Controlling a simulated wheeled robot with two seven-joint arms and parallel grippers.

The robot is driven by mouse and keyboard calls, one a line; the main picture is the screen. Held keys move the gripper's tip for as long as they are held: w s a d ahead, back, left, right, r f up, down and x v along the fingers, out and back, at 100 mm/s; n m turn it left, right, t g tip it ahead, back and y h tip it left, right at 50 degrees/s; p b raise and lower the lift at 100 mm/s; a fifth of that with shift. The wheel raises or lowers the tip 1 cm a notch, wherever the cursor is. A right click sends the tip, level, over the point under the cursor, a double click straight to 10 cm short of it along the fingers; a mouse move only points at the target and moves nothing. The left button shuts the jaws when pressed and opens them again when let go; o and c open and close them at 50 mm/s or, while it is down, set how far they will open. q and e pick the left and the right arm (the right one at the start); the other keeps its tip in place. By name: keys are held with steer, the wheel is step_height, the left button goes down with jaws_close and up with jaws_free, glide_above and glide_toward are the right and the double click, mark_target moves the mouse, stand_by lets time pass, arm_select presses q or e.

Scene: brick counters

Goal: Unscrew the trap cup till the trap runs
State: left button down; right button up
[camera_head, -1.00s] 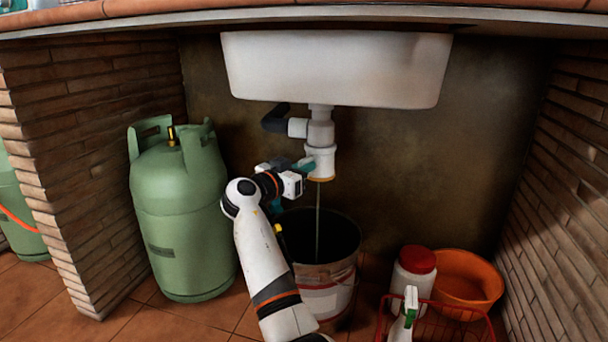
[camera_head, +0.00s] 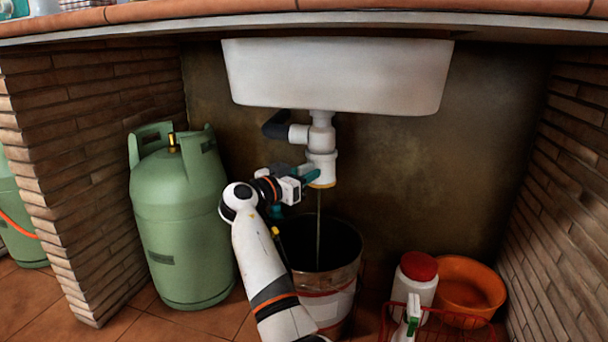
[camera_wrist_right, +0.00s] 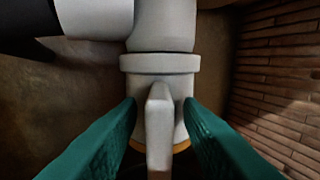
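The white trap cup (camera_head: 321,168) hangs under the trap below the sink; an orange-yellow ring shows at its lower edge. A thin stream (camera_head: 318,225) runs from it into the bucket (camera_head: 340,290). My right gripper (camera_head: 313,176) is at the cup, coming from the lower left. In the right wrist view, its teal fingers (camera_wrist_right: 161,103) stand apart on either side of the cup's upright rib (camera_wrist_right: 160,120), with gaps to the rib. The fingertips overlap the cup's side edges; I cannot tell whether they touch. My left gripper is not in view.
A green gas bottle (camera_head: 180,230) stands left of my arm. A red-lidded white tub (camera_head: 415,285), an orange basin (camera_head: 470,290) and a red wire basket (camera_head: 460,323) holding a spray bottle (camera_head: 411,315) are at right. Brick walls flank the space; the sink (camera_head: 335,75) is above.

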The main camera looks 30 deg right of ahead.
steer(key=shift+a, duration=0.1)
steer(key=shift+s+a+r+p, duration=0.1)
steer(key=shift+s+a+p, duration=0.05)
steer(key=shift+a+p, duration=0.2)
steer(key=p+v, duration=0.5)
steer(key=v, duration=0.6)
